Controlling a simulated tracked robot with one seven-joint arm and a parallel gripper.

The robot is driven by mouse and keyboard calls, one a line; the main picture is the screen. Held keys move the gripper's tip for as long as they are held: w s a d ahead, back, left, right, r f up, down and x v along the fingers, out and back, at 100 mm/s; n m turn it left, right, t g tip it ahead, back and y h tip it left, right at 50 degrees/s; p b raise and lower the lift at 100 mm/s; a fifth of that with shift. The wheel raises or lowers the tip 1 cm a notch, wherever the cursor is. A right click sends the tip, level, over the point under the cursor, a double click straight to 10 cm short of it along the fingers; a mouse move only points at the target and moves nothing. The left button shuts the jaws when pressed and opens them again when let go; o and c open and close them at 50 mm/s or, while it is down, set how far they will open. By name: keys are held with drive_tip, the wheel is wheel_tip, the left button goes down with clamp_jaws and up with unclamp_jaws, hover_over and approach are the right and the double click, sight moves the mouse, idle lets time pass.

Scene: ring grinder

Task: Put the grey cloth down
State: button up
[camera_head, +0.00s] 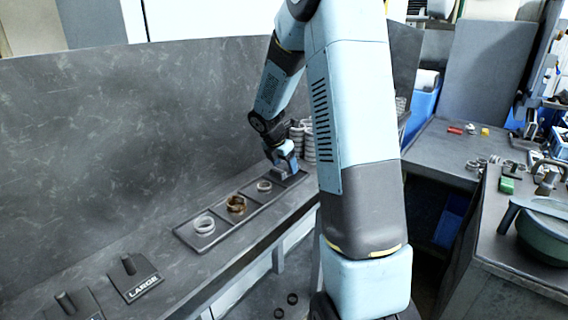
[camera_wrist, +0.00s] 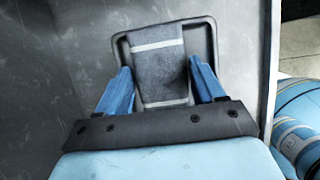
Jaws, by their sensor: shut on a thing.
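The grey cloth (camera_wrist: 160,72) has pale stripes and shows in the wrist view between the two blue fingers of my gripper (camera_wrist: 158,88). My gripper is shut on it. The cloth is over the dark tray compartment (camera_wrist: 212,42), inside its rim; I cannot tell whether it touches the bottom. In the head view my gripper (camera_head: 286,168) is at the right end of the long dark tray (camera_head: 214,238), low over its last compartment. The cloth is small and partly hidden by my gripper there.
The tray's other compartments hold a pale ring set (camera_head: 204,224), a brown ring (camera_head: 236,204) and a light ring (camera_head: 264,186). Stacked rings (camera_head: 309,140) stand just behind my gripper. A stand marked LARGE (camera_head: 134,278) is at the lower left. A wall (camera_head: 110,150) backs the bench.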

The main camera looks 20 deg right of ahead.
drive_tip(key=shift+f, duration=0.1)
drive_tip(key=o, duration=0.9)
drive_tip(key=shift+o, duration=0.2)
drive_tip(key=shift+r, duration=0.55)
drive_tip(key=v, duration=1.2)
drive_tip(key=s+a+r+m+t+y, duration=0.1)
drive_tip(key=s+a+r+m, duration=0.1)
drive_tip(key=s+m, duration=0.5)
drive_tip(key=s+a+r+m+t+y, duration=0.1)
drive_tip(key=s+a+r+m, duration=0.2)
drive_tip(key=s+m, duration=0.5)
drive_tip(key=s+a+r+m+t+y, duration=0.1)
drive_tip(key=s+m, duration=0.7)
drive_tip(key=s, duration=0.8)
drive_tip(key=shift+a+r+t+y, duration=0.3)
drive_tip(key=shift+a+r+y, duration=0.3)
drive_tip(key=shift+a+r, duration=0.8)
drive_tip(key=shift+a+f, duration=0.2)
drive_tip(key=shift+f, duration=0.05)
